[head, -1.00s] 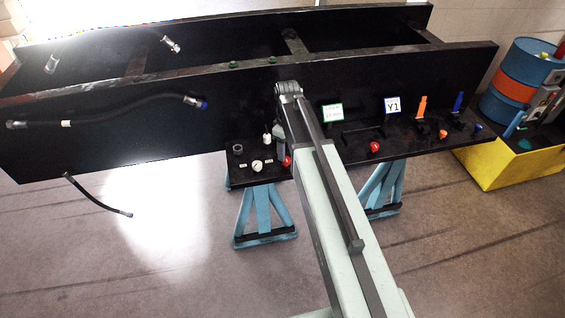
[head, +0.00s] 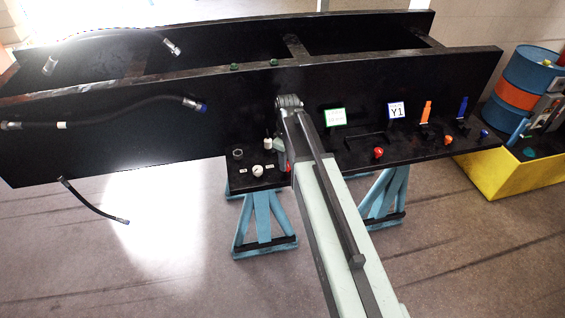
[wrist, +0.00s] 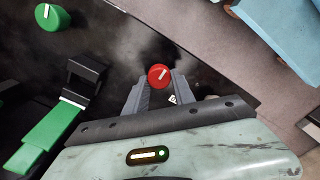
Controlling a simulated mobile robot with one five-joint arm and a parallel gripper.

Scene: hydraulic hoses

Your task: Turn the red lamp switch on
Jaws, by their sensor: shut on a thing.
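The red lamp switch (wrist: 159,76) is a round red knob with a short white mark, which slants up to the right in the wrist view. My gripper (wrist: 159,82) has one grey finger on each side of the knob and is shut on it. In the head view a small red patch (head: 288,167) shows beside my arm, and my arm hides the gripper and most of that spot. The lamp itself I cannot make out.
A green knob (wrist: 52,17) and a green-handled lever (wrist: 45,135) are to the left in the wrist view. Another red knob (head: 378,152) and orange (head: 427,112) and blue (head: 462,106) levers stand on the right shelf. Hoses (head: 120,107) hang at left.

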